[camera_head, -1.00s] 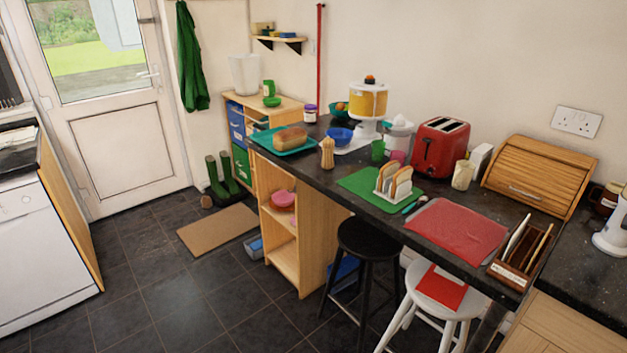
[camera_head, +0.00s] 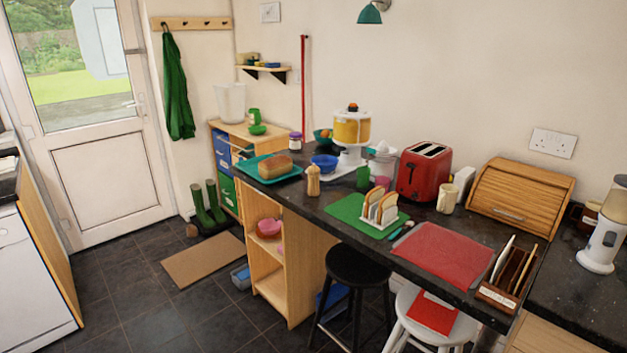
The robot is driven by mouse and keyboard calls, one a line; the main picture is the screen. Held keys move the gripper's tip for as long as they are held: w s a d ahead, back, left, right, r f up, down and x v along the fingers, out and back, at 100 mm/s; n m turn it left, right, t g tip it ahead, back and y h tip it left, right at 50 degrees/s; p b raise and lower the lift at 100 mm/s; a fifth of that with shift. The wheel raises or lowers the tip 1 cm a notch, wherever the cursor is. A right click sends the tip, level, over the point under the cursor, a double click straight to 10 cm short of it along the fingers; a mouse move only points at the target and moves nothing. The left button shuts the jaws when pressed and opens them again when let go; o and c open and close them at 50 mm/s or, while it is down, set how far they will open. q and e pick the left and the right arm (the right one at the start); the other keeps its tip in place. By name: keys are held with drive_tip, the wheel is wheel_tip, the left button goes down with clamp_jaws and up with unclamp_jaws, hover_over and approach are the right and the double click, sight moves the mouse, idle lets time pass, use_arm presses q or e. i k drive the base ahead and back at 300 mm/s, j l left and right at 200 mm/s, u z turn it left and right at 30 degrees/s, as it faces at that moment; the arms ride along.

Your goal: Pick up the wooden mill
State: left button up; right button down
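The wooden mill (camera_head: 313,181) is a small, light-wood, turned shape with a rounded top. It stands upright near the front edge of the dark countertop (camera_head: 331,209), just right of the teal tray (camera_head: 262,178) with a loaf on it and left of the green mat (camera_head: 346,208). Nothing covers it. Neither of my grippers shows in the head view.
A toast rack (camera_head: 379,210) stands on the green mat, with a red toaster (camera_head: 423,171) behind. A blue bowl (camera_head: 325,163) is behind the mill. A black stool (camera_head: 356,267) and a white stool (camera_head: 431,322) stand at the counter's front. Dark floor is clear at lower left.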

sight(314, 190)
drive_tip(key=i+j+z, duration=0.15)
drive_tip(key=z, duration=0.85)
drive_tip(key=j+z, duration=0.35)
drive_tip(key=i+j+z, duration=0.1)
drive_tip(key=j+z, duration=0.25)
drive_tip(key=j, duration=0.2)
drive_tip(key=j+z, duration=0.15)
drive_tip(key=j, duration=0.35)
drive_tip(key=j+z, duration=0.2)
drive_tip(key=j, duration=0.25)
drive_tip(key=k+j, duration=0.1)
drive_tip(key=j, duration=0.4)
drive_tip(key=k+j, duration=0.1)
drive_tip(key=j, duration=0.4)
